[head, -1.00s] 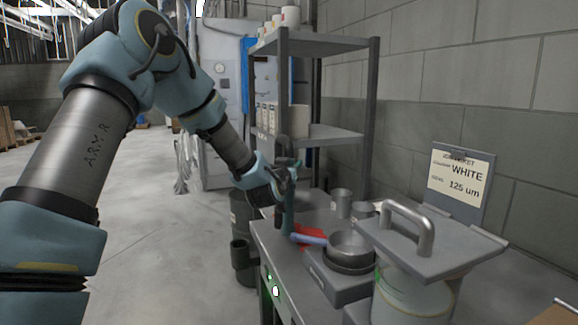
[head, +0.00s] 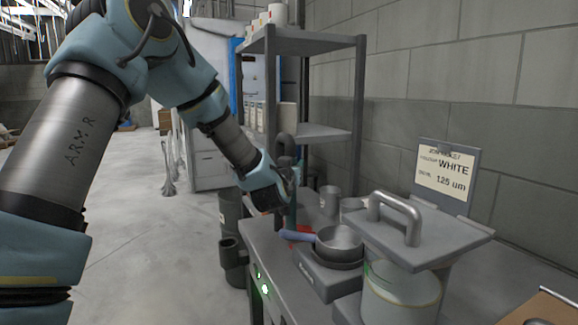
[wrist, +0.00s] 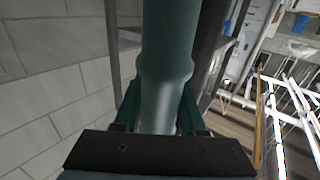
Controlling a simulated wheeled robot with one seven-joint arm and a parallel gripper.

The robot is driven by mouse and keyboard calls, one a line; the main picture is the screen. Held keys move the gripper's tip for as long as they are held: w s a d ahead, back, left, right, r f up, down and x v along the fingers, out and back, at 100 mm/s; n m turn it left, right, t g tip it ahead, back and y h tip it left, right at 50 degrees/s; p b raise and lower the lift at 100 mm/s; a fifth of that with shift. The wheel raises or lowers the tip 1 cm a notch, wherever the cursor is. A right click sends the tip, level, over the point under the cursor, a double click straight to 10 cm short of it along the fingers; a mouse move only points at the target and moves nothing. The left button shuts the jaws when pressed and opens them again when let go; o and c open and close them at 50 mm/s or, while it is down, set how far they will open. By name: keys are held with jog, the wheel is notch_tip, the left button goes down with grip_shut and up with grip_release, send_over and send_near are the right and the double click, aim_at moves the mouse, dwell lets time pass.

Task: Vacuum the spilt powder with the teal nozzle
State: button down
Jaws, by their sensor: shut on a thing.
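My gripper (head: 290,182) is shut on the teal nozzle (wrist: 165,50), with one finger on each side of it in the wrist view. In the head view the nozzle (head: 292,212) hangs roughly upright, its lower end near the bench top beside a red patch (head: 298,234). I cannot tell whether the nozzle tip touches the bench. No spilt powder can be made out in either view.
The grey bench (head: 262,240) carries a scale with a metal pan (head: 338,240), metal cups (head: 329,198) and a lidded tub (head: 400,295). A job ticket (head: 446,172) stands behind. A shelf rack (head: 360,100) rises beyond my gripper. Floor at left is clear.

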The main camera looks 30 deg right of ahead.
jog(key=shift+s+d+b, duration=0.15)
jog(key=shift+s+d, duration=0.05)
jog(key=shift+s, duration=0.45)
jog(key=shift+s+d+b, duration=0.15)
jog(key=shift+s+d, duration=0.1)
jog(key=shift+s, duration=0.35)
jog(key=shift+s+d+b, duration=0.15)
jog(key=shift+s+d, duration=0.05)
jog(key=shift+s, duration=0.45)
jog(key=w+d+b, duration=0.1)
jog(key=w, duration=1.2)
jog(key=shift+w+d+b, duration=0.35)
jog(key=shift+w+b, duration=0.05)
dwell(0.6)
jog(key=shift+s, duration=0.1)
dwell(0.5)
jog(key=s+d+b, duration=0.1)
jog(key=s+d, duration=0.3)
jog(key=s, duration=0.1)
dwell(0.9)
jog(key=shift+s, duration=0.1)
dwell(0.4)
jog(key=shift+s+a+b, duration=0.15)
jog(key=shift+s+b, duration=0.25)
jog(key=shift+s, duration=0.7)
jog(key=shift+s+a+b, duration=0.15)
jog(key=shift+s+b, duration=0.2)
jog(key=shift+s, duration=0.75)
